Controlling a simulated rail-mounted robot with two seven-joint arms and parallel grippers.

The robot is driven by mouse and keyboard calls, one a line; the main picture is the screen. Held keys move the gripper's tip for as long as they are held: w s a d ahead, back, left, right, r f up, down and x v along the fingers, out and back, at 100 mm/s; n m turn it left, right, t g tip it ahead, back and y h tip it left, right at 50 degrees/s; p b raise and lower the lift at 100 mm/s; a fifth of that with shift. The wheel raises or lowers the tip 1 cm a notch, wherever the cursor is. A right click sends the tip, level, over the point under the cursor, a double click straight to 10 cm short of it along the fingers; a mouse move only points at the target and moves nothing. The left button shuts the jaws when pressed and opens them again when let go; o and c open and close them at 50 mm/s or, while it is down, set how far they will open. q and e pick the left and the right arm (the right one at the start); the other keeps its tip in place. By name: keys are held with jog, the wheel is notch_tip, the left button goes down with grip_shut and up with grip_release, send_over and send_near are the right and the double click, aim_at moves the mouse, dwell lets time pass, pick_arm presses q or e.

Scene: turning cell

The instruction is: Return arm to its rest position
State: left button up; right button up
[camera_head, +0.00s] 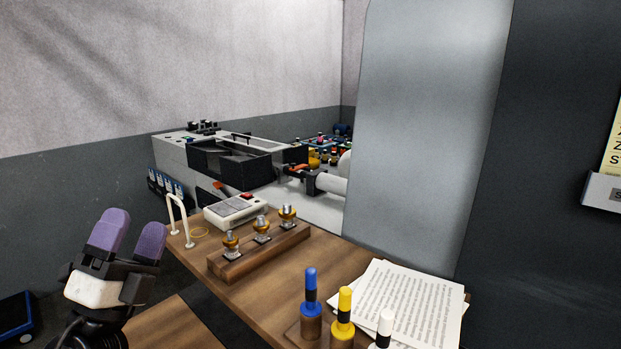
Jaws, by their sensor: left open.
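My left gripper (128,238) is at the lower left of the head view, with two purple fingertips pointing up. The fingers are apart and nothing is between them. The gripper is beside the left edge of the wooden bench (255,285), apart from the things on it. My right gripper is not in view.
A wooden block (262,262) holds brass-and-steel pieces. Behind it are a white device (236,211) and a white looped stand (178,215). Blue (311,290), yellow (344,313) and white-topped tools stand in front beside papers (400,300). A grey machine (215,155) stands behind. A tall grey panel (430,130) blocks the right.

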pick_arm(q)
jog(key=s+a+f+n+g+y+p, duration=0.2)
jog(key=f+n+g+y+p, duration=0.45)
jog(key=n, duration=0.35)
jog(key=s+a+f+n+g+y+p, duration=0.1)
jog(key=s+f+n+g+y+p, duration=0.2)
jog(key=f+n+g+y+p, duration=0.45)
jog(key=s+d+f+n+g+h+p, duration=0.1)
jog(key=s+f+g+p, duration=0.1)
jog(key=s+p, duration=0.4)
jog(key=s+d+f+n+g+h+p, duration=0.1)
jog(key=s+p, duration=0.4)
jog(key=s, duration=0.7)
jog(key=s+d+f+n+g+h+p, duration=0.2)
jog(key=s+f+g+p, duration=0.3)
jog(key=s, duration=0.4)
jog(key=shift+d+h+p, duration=0.4)
jog(key=shift+d+p, duration=0.2)
jog(key=shift+p, duration=0.2)
